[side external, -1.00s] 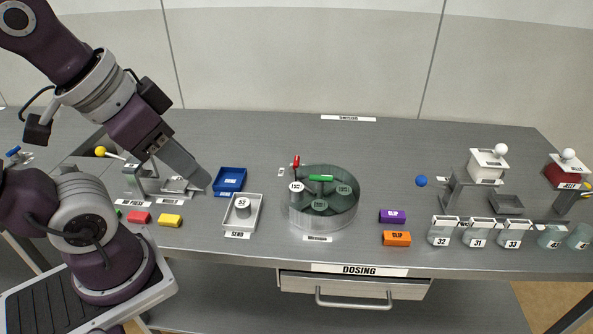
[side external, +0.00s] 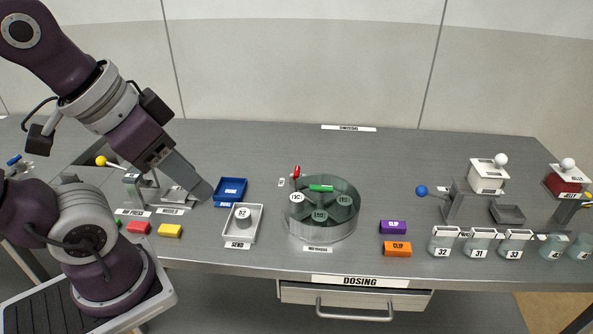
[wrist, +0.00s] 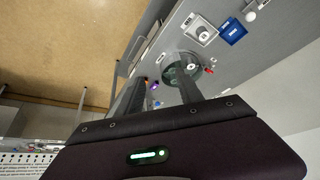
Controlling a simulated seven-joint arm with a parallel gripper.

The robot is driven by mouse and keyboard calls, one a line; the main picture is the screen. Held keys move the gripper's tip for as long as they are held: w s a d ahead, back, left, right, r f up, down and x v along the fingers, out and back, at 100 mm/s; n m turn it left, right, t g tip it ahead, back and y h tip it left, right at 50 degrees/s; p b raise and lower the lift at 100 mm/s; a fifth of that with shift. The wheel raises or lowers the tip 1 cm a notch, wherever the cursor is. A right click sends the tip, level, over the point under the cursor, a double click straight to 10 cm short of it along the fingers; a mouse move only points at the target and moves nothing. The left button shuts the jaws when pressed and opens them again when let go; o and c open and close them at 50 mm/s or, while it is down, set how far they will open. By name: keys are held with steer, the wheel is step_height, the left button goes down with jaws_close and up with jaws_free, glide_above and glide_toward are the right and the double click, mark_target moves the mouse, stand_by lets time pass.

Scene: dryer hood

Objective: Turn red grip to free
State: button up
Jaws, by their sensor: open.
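The red grip (side external: 296,172) stands upright at the back left of a round glass-walled housing (side external: 318,228), next to a green bar (side external: 321,188). In the wrist view the red grip (wrist: 209,71) is a small spot at the right of the round housing (wrist: 183,76). Several round labelled discs sit inside the housing, one white (side external: 297,198) and others greenish. My gripper (side external: 207,193) hangs to the left of the housing, near the blue tray and well apart from the red grip. In the wrist view its two fingers (wrist: 162,92) are spread with nothing between them.
A yellow-knobbed lever (side external: 101,161) is at left. Purple (side external: 393,227) and orange (side external: 397,249) blocks, jars and a blue-knobbed lever (side external: 421,190) are at right.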

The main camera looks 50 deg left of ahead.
steer(key=shift+o, duration=0.7)
steer(key=w+a+r+m+g, duration=0.1)
steer(key=w+a+m, duration=0.2)
steer(key=w, duration=0.9)
steer(key=shift+w+a+r+g+y, duration=0.15)
steer(key=shift+w+g+y, duration=0.15)
steer(key=shift+g+y, duration=0.1)
steer(key=m+h, duration=0.4)
steer(key=m, duration=0.2)
glide_above(292, 179)
steer(key=shift+g, duration=0.3)
step_height(292, 179, down, 28)
steer(key=shift+s+a+f, duration=0.1)
steer(key=shift+s+a, duration=0.05)
steer(key=shift+f, duration=0.3)
steer(key=c, duration=1.1)
